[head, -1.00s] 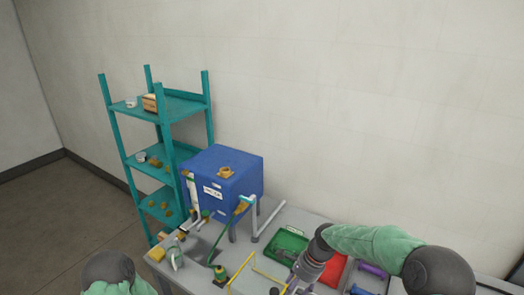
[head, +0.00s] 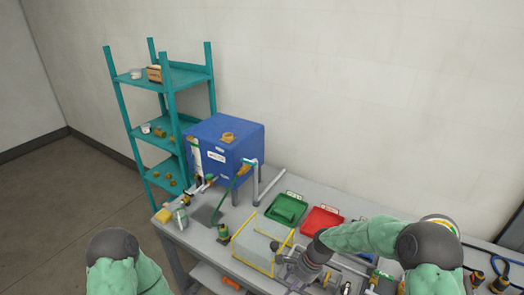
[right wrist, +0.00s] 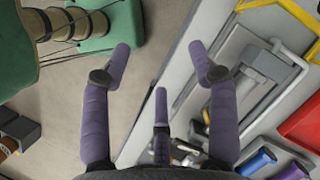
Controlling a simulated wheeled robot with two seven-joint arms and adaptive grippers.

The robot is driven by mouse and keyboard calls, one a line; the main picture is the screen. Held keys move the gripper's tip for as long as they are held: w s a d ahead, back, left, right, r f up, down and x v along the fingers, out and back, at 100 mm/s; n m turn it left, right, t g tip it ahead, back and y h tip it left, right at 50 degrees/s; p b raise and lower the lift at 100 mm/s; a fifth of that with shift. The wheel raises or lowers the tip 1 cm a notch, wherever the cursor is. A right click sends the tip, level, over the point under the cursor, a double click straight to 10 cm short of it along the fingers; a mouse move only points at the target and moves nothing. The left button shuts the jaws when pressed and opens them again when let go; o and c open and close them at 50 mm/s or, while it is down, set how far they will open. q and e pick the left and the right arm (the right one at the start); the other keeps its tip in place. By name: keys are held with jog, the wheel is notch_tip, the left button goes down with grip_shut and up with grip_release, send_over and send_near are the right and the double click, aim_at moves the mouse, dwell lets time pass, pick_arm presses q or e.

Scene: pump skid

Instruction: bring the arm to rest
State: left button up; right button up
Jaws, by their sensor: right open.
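My right arm (head: 375,236) reaches in from the right over the grey table, its wrist low above the table's front part. In the right wrist view my right gripper (right wrist: 158,62) is open, its purple fingers spread wide with nothing between them. It hangs near the table edge, with floor below on the left side. My left arm (head: 118,265) shows at the lower left of the head view; its gripper is out of the picture.
A blue tank (head: 222,150) stands at the table's back left. Green (head: 287,208) and red (head: 322,220) trays lie right of it. A yellow-edged clear box (head: 262,243) is close left of my right wrist. A teal shelf (head: 160,80) stands behind.

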jog(key=s+f+n+b, duration=0.3)
jog(key=s+f, duration=0.4)
jog(key=f, duration=0.3)
jog(key=s+f+n+b, duration=0.4)
jog(key=s+f+b, duration=0.2)
jog(key=f, duration=0.4)
jog(key=s+f+n+t+b, duration=0.1)
jog(key=s+f+n+b, duration=0.2)
jog(key=s+f+b, duration=0.2)
jog(key=s+f, duration=0.3)
jog(key=f, duration=0.2)
jog(key=shift+a+f, duration=0.15)
jog(key=shift+a, duration=0.15)
